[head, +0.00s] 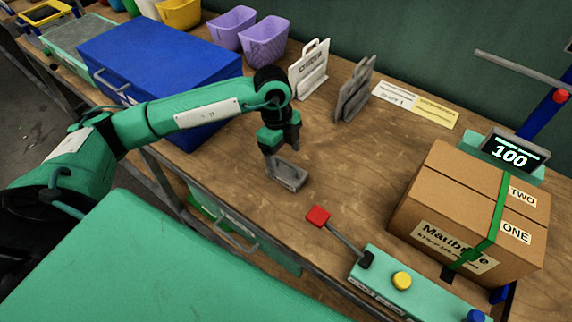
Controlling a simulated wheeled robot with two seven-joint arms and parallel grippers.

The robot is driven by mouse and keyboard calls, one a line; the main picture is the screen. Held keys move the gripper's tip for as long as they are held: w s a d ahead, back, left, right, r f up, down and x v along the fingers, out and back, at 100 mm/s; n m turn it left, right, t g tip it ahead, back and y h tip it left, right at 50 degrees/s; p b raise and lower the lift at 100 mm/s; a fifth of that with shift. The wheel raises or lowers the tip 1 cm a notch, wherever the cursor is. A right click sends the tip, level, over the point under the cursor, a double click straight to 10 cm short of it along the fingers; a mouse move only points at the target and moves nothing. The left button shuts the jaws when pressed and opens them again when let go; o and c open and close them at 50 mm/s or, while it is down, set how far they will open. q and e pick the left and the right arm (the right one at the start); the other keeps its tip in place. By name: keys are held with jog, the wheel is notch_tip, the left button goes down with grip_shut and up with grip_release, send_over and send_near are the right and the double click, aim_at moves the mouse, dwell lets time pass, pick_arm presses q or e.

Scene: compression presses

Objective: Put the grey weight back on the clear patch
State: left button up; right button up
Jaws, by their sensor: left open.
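A dark grey piece with a loop handle (353,92), which looks like the grey weight, stands upright on the wooden bench, right of a similar white piece (309,72). My left gripper (287,178) is open over the bench, nearer to me than the grey piece and apart from it. I see nothing held in it. The wood around and right of the gripper is bare; I cannot tell which area is the clear patch. My right gripper is out of view.
A blue case (155,65) stands at left, purple bins (264,42) behind. White (395,95) and yellow (437,112) cards lie at the back.

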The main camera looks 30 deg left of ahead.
aim_at(281, 158)
pick_arm(q)
jog(key=r, duration=0.4)
jog(key=a+r, duration=0.1)
jog(key=r, duration=0.1)
jog(key=shift+w+b, duration=0.1)
jog(key=shift+b, duration=0.2)
jog(key=shift+r, duration=0.45)
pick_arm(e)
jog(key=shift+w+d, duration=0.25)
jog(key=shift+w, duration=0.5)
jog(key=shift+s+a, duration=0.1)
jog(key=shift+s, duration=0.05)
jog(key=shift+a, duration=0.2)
